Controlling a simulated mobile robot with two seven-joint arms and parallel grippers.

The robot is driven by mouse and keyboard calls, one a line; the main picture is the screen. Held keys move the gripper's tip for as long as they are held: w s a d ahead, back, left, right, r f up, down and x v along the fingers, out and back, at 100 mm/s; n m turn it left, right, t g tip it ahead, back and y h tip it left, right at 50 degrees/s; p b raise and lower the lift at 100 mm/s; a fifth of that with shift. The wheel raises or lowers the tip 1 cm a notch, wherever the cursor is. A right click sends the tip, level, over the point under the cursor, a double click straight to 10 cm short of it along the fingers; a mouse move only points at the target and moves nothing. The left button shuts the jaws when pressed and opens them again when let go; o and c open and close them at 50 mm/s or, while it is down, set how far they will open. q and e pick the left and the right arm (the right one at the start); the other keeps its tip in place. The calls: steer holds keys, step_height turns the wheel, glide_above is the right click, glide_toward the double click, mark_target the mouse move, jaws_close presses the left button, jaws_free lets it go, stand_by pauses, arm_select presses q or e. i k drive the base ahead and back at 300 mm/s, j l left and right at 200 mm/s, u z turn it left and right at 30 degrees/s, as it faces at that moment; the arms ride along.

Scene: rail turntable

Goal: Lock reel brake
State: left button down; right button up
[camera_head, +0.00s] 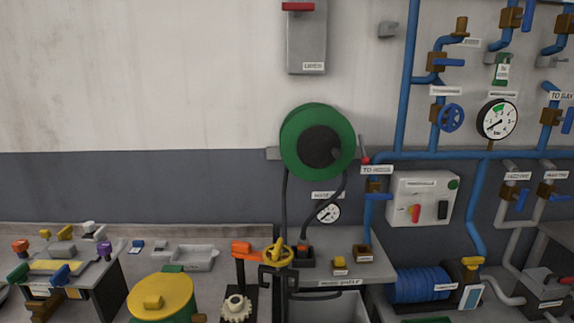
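The green hose reel (295,122) is mounted on the wall in the middle, with a dark hub at its centre. A small lever with a red knob (366,160) is just right of the reel, close to the blue pipe; it looks like the brake lever, but no label on it is readable. A dark hose (327,206) hangs from the reel down to the shelf. Neither of my grippers is in view.
Blue pipes (406,90) and a control box (423,198) are on the right. A yellow-lidded green drum (160,297) is at lower left. The wall left of the reel is clear.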

mark_target(365, 160)
steer(key=l+u, duration=0.5)
steer(key=l, duration=1.65)
steer(key=i, duration=0.05)
